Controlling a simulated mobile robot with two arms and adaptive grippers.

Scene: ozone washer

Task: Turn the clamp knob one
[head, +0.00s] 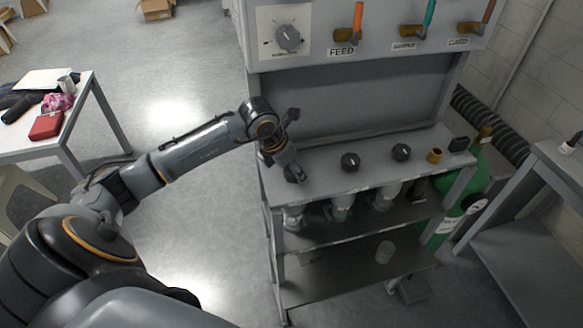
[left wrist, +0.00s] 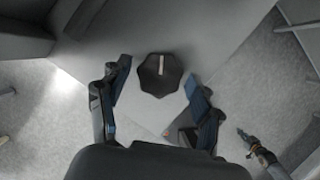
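My left gripper (head: 293,172) is over the left end of the washer's shelf top, pointing down. A black faceted knob (left wrist: 160,74) with a light pointer mark shows in the left wrist view, just ahead of the gap between the fingers. The left gripper (left wrist: 158,92) is open, with one finger on each side and space between the fingers and the knob. In the head view the gripper largely hides this knob. Two similar black knobs, a middle one (head: 350,162) and a right one (head: 401,152), stand in the same row. A small arm-like shape, seemingly my right arm, shows at lower right in the wrist view; its fingers are unclear.
The panel above carries a large dial (head: 288,38) and several coloured-handled valves, including the FEED valve (head: 352,22). A brass fitting (head: 435,156) stands right of the knobs. A green cylinder (head: 462,195) stands at the right. Open floor lies left of the washer.

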